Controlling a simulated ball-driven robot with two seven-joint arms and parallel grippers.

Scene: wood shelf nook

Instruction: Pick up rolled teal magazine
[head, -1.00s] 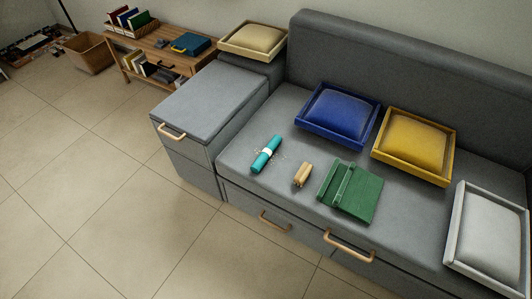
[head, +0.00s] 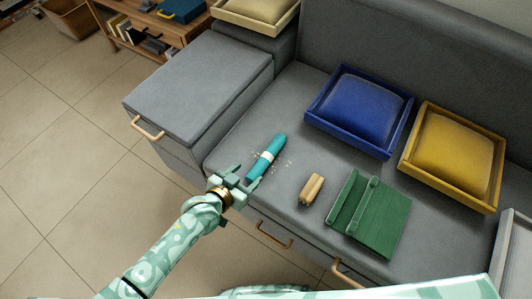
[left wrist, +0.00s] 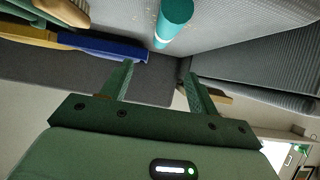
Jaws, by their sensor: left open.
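The rolled teal magazine (head: 266,157), with a white band around its middle, lies on the grey sofa seat, with pale crumbs scattered around it. It also shows at the top of the left wrist view (left wrist: 174,20), beyond the fingertips. My left gripper (head: 247,179) is at the seat's front edge, just short of the magazine's near end in the head view. In the left wrist view its two fingers (left wrist: 158,75) are apart with nothing between them. My right gripper is not in view.
A tan object (head: 311,189) and a green folded item (head: 370,213) lie on the seat right of the magazine. Blue (head: 358,111) and yellow (head: 452,155) cushions in trays stand behind. A grey armrest block (head: 200,85) with a handle rises at left.

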